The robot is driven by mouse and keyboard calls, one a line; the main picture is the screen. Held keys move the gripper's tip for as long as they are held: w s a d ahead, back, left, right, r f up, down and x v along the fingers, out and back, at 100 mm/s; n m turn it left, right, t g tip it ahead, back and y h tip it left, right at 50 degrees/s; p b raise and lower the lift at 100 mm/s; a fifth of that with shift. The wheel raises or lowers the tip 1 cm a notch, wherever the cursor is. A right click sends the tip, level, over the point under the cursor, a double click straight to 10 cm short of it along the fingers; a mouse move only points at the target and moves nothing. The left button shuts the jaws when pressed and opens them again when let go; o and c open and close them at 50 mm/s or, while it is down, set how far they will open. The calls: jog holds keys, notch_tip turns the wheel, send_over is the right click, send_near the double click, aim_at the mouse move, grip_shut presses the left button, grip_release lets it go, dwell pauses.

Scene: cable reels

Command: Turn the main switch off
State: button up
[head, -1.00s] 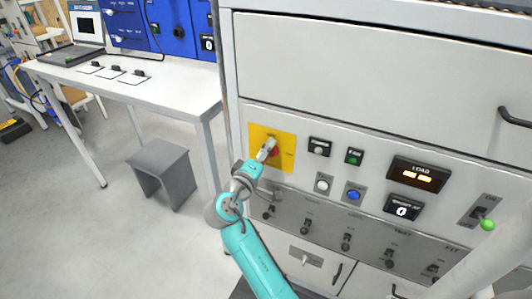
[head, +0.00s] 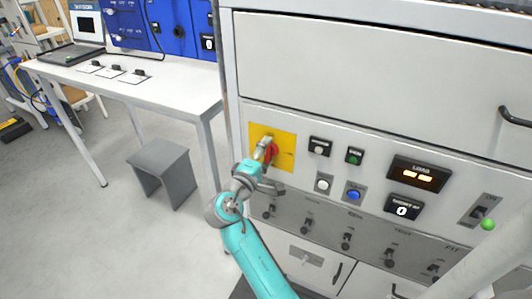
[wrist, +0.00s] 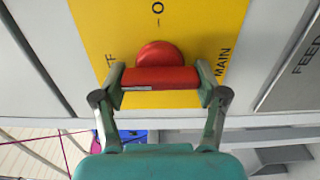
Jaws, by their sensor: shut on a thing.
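The main switch is a red rotary knob with a bar handle (head: 271,153) on a yellow plate (head: 286,140) on the front of the white cabinet. In the wrist view, the red handle (wrist: 160,78) lies crosswise between the two fingers of my gripper (wrist: 163,88), which are shut on its ends. The "O" mark is above the knob, "MAIN" is at the right, and part of another label is at the left, cut off by a finger. In the head view, my gripper (head: 264,150) is at the switch and partly hides it.
Right of the switch are a green button (head: 354,156), a white button (head: 323,184), a blue button (head: 353,195) and a lit LOAD display (head: 418,174). A row of small toggles (head: 346,240) runs below. A grey stool (head: 163,170) and white table (head: 150,85) stand left.

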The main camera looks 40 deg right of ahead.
jog(key=o, duration=1.1)
jog(key=shift+o, duration=0.2)
jog(key=v, duration=1.2)
